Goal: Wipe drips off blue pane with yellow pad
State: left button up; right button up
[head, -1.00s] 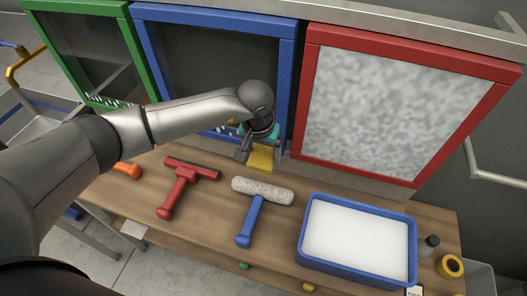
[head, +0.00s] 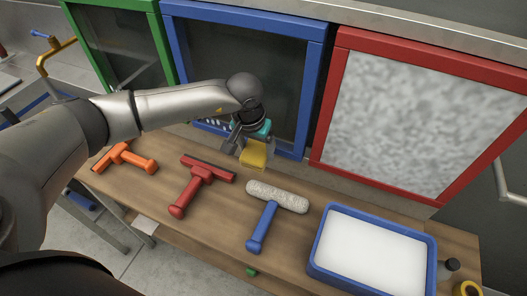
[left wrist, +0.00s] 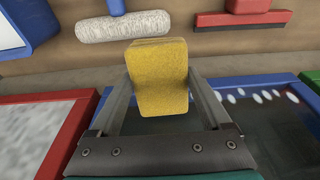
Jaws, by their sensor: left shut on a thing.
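My left gripper (head: 243,146) is shut on the yellow pad (head: 254,153), in front of the lower part of the blue-framed pane (head: 242,75). In the left wrist view the yellow pad (left wrist: 158,78) sits between the two fingers. White drips (left wrist: 262,96) show along the pane's lower edge in that view, beside the pad. In the head view a few drips (head: 214,122) show left of the gripper, and my arm hides part of the pane. I cannot tell whether the pad touches the glass. My right gripper is not in view.
A red squeegee (head: 195,185), an orange squeegee (head: 124,157) and a fluffy washer with a blue handle (head: 272,200) lie on the wooden bench (head: 160,200). A blue tray (head: 372,286) of white foam stands at the right. Green (head: 160,45) and red (head: 325,100) frames flank the blue one.

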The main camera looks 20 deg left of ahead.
pick_arm(q)
jog(key=a+b, duration=0.5)
jog(key=a, duration=0.9)
jog(key=shift+w, duration=0.35)
dwell(0.6)
jog(key=a+b, duration=0.2)
jog(key=a, duration=0.4)
jog(key=shift+a, duration=0.4)
dwell(0.3)
jog(key=s+p, duration=0.1)
jog(key=s, duration=0.6)
dwell(0.3)
jog(key=shift+a, duration=0.1)
dwell(0.7)
